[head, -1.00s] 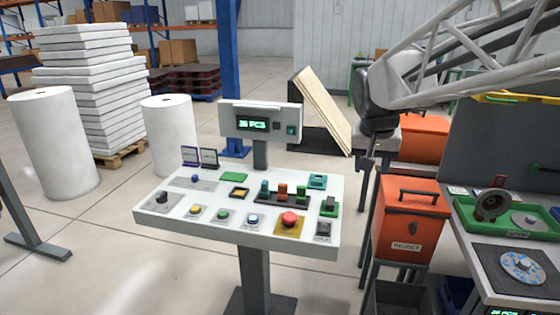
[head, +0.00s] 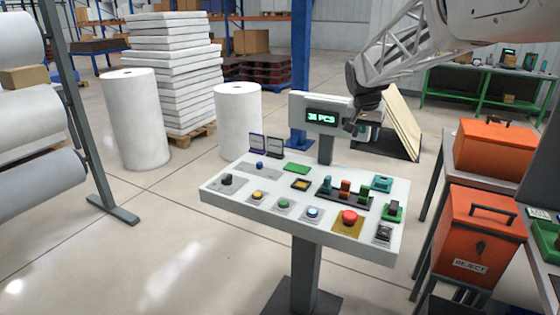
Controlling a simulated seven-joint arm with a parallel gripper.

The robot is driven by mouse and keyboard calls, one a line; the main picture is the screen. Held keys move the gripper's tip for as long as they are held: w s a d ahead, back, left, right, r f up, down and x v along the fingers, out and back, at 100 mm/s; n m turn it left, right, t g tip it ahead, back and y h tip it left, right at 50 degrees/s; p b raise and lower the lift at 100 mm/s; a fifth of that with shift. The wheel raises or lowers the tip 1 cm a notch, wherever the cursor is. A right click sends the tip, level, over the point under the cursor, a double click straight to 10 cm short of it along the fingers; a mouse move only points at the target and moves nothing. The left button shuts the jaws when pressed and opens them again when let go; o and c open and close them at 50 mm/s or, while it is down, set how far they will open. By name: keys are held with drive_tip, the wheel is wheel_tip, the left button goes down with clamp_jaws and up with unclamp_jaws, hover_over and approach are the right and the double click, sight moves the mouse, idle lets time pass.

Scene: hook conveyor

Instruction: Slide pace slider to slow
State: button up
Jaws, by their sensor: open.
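The white control panel (head: 232,196) stands on a grey post in the middle of the head view. Near its back left a small blue knob (head: 259,165) sits on a flat grey plate (head: 246,169); it looks like a slider, but no pace or slow marking is readable.
A display (head: 320,116) rises behind the panel. Two small upright signs (head: 266,146) stand behind the blue knob. A red button (head: 349,217) and a black knob (head: 227,179) are on the panel. Orange reject bins (head: 478,232) stand to the right. Floor left of the panel is clear.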

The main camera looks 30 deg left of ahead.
drive_tip(key=w+a+f, duration=0.2)
drive_tip(key=w+a, duration=0.1)
drive_tip(key=a, duration=0.3)
drive_tip(key=w+a+f, duration=0.2)
drive_tip(key=w+a, duration=0.1)
drive_tip(key=a, duration=0.2)
drive_tip(key=t, duration=0.1)
approach(259, 163)
drive_tip(key=shift+x, duration=0.9)
drive_tip(key=shift+w+d, duration=0.1)
drive_tip(key=shift+x, duration=3.85)
clamp_jaws()
